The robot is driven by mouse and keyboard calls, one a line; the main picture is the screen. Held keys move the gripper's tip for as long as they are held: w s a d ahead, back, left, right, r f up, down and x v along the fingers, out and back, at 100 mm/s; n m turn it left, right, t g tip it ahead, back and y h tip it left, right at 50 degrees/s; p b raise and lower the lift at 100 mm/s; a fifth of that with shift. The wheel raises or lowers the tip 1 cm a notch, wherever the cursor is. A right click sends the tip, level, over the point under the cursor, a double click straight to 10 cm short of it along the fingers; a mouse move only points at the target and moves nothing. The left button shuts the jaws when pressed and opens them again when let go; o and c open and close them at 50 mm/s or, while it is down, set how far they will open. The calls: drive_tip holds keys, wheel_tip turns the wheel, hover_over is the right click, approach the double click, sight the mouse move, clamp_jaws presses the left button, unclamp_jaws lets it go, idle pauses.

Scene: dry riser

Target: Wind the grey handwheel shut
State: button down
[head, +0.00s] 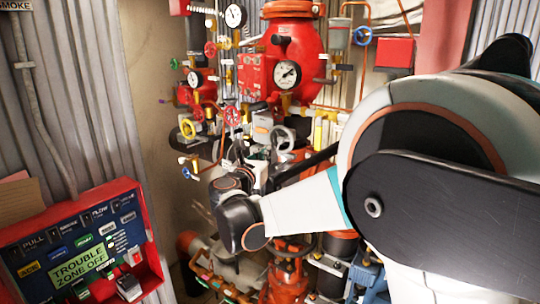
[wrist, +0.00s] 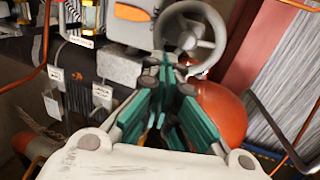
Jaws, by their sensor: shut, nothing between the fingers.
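The grey handwheel (wrist: 216,36) is at the top centre of the wrist view, with its round rim and spokes showing. It also shows in the head view (head: 291,137), in the middle of the red pipework. My gripper (wrist: 171,68) has green fingers, which are shut with nothing held. In the wrist view the fingertips overlap the lower left part of the wheel. I cannot tell whether they touch it. The fingers hide part of the wheel's lower side there.
A red rounded body (wrist: 221,112) sits just right of my fingers. Gauges (head: 287,74), a red handwheel (head: 232,116) and a yellow handwheel (head: 187,129) crowd the riser. A red-framed alarm panel (head: 80,262) stands at lower left. Tagged parts (wrist: 102,94) are left of my gripper.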

drive_tip(key=shift+w+d, duration=0.1)
drive_tip(key=s+d+r+p, duration=0.2)
drive_tip(key=s+r+p, duration=0.2)
drive_tip(key=s+p, duration=0.35)
drive_tip(key=w+r+p, duration=0.1)
drive_tip(key=w, duration=0.1)
drive_tip(key=w+r+p, duration=0.1)
drive_tip(key=w+p, duration=0.1)
drive_tip(key=w, duration=0.1)
drive_tip(key=w+r+p, duration=0.1)
drive_tip(key=w, duration=0.1)
drive_tip(key=shift+w+r, duration=0.25)
wheel_tip(320, 180, down, 4)
drive_tip(key=w+a+b, duration=0.2)
drive_tip(key=a, duration=0.1)
drive_tip(key=s+d, duration=0.1)
drive_tip(key=d, duration=0.1)
drive_tip(key=s+d+b, duration=0.1)
drive_tip(key=d, duration=0.1)
drive_tip(key=s+d, duration=0.1)
drive_tip(key=d, duration=0.1)
drive_tip(key=shift+s+d+f+b, duration=0.2)
drive_tip(key=shift+s+b, duration=0.15)
drive_tip(key=shift+s, duration=0.05)
